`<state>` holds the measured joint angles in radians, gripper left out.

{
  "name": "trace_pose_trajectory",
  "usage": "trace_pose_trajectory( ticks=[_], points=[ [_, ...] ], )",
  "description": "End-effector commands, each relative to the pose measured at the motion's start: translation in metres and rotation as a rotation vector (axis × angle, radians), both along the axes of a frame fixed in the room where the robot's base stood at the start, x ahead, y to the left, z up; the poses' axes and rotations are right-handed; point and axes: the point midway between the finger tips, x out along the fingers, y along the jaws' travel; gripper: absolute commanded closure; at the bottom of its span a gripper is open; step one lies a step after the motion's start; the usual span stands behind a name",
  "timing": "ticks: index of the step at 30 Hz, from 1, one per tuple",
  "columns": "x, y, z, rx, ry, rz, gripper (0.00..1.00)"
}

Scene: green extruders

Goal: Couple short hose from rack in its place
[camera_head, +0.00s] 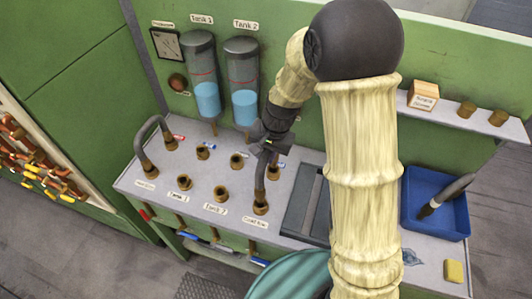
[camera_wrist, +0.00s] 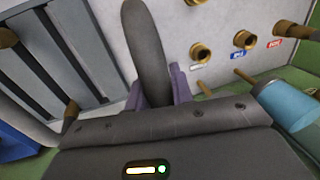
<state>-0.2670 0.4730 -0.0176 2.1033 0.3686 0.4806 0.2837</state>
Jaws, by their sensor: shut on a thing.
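The short grey hose (camera_head: 260,182) stands at the right front brass coupling on the grey panel. Its lower end meets the coupling (camera_head: 260,208), but I cannot tell whether it is seated. My gripper (camera_head: 268,150) is shut on the hose's upper part. In the wrist view the hose (camera_wrist: 148,45) rises between the fingers (camera_wrist: 158,92). Its other end is hidden in the head view. Several bare brass couplings (camera_head: 221,193) stand left of the hose. Another grey hose (camera_head: 148,130) arches between two couplings at the left.
Two tanks (camera_head: 206,85) with blue liquid stand on the green wall behind. A dark grate (camera_head: 307,200) lies right of the hose. A blue tray (camera_head: 458,232) holds a grey, dark-tipped piece. A rack (camera_head: 85,196) with brown and yellow pieces is at the far left.

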Motion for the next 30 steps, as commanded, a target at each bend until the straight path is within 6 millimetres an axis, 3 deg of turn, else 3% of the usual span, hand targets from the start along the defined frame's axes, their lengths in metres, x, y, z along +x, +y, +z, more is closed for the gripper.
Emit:
trace_pose_trajectory(
  ticks=[30],
  points=[
    [0.0, 0.0, -0.017, 0.001, -0.001, 0.0, 1.0]
  ],
)
